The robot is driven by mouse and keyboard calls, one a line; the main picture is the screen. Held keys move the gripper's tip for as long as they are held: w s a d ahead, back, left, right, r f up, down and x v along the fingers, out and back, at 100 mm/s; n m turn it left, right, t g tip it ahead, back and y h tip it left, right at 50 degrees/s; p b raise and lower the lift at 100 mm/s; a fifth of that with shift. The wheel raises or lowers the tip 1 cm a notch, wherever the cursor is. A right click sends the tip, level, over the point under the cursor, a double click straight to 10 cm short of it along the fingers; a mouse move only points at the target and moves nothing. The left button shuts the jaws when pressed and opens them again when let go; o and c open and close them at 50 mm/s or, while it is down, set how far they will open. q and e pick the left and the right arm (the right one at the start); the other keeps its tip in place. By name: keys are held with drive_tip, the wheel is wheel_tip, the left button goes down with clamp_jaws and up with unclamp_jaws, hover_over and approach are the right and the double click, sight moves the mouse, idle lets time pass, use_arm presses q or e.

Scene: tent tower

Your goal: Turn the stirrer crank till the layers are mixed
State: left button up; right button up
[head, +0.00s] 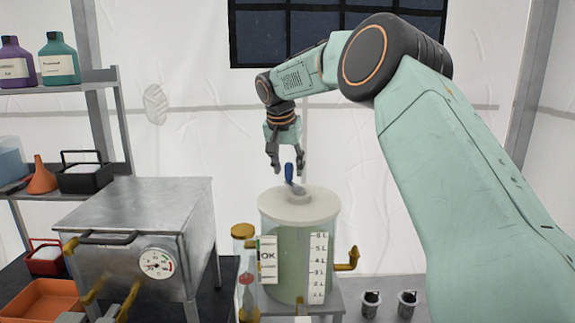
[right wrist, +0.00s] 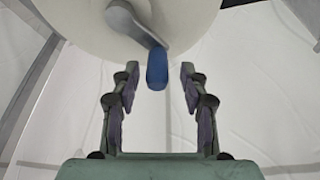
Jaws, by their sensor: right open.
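The stirrer tank (head: 288,255) is a clear cylinder with a white lid (head: 305,206), greenish contents and a litre scale on its front. I see no separate layers in it. The crank on the lid has a grey arm (right wrist: 137,24) and a blue handle (head: 289,173). My left gripper is not in view.
A metal box with a gauge (head: 157,263) stands left of the tank. A brass tap (head: 347,260) juts from the tank's right side. Two small dark cups (head: 371,303) are at the lower right. Shelves with bottles (head: 59,60) and an orange funnel (head: 42,177) are at the left.

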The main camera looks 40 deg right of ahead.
drive_tip(key=shift+s, duration=0.4)
drive_tip(key=shift+w+d+f, duration=0.1)
drive_tip(key=shift+w+f, duration=0.1)
drive_tip(key=shift+w, duration=0.2)
drive_tip(key=c, duration=0.5)
clamp_jaws()
